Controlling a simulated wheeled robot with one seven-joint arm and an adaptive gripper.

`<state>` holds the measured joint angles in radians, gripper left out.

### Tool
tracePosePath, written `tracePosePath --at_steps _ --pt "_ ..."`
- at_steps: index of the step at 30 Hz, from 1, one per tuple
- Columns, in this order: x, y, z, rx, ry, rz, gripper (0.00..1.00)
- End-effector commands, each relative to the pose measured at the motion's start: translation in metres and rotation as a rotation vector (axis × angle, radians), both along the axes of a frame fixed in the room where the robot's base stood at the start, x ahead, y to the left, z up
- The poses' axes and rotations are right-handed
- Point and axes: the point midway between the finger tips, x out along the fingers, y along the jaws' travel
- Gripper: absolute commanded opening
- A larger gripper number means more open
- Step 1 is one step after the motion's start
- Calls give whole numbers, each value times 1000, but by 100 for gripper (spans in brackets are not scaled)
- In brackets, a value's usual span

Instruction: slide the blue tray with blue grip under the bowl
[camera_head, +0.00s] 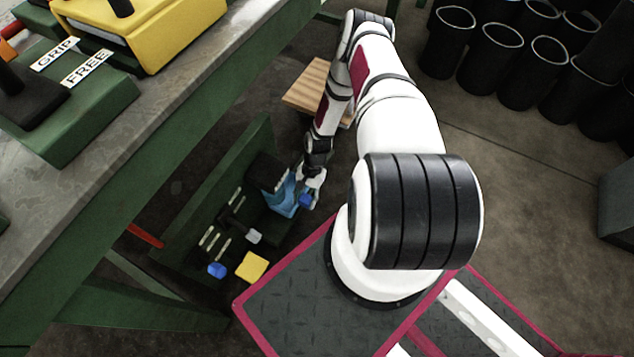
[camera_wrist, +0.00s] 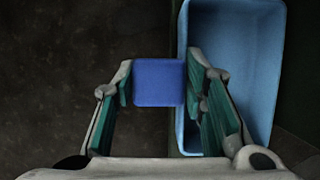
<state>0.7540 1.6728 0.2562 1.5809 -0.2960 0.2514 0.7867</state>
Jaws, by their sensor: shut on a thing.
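The light blue tray (camera_head: 283,197) is at the low green stand, close to my base. Its darker blue grip (camera_head: 305,200) sticks out at the tray's right side. My gripper (camera_head: 311,193) is shut on this grip. In the wrist view, the grip (camera_wrist: 159,82) sits between the two fingers (camera_wrist: 158,84), and the open, hollow tray (camera_wrist: 240,70) lies just to its right. The right finger covers part of the tray's near wall. A dark, rounded or boxy thing (camera_head: 267,171) stands against the tray's far side; I cannot tell whether it is the bowl.
The low green stand (camera_head: 200,222) holds pale strips, a grey block (camera_head: 254,236), a yellow block (camera_head: 252,266) and a small blue block (camera_head: 217,270). A workbench (camera_head: 135,125) runs along the left. A wooden pallet (camera_head: 307,88) lies beyond my forearm. Black tubes (camera_head: 497,62) stand at upper right.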

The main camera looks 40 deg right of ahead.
Motion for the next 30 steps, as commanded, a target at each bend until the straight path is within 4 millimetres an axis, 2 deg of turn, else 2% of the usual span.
tracePosePath --at_steps 1,6,17,18,20,30 --pt "-3 12 2 1 1 4 0" --pt "-11 32 1 -1 1 0 0" --pt "-14 35 0 -5 1 0 0" --pt "-14 35 0 -5 1 0 43" --pt "-14 35 0 -4 1 0 56" --pt "-13 35 1 -3 0 -1 57"
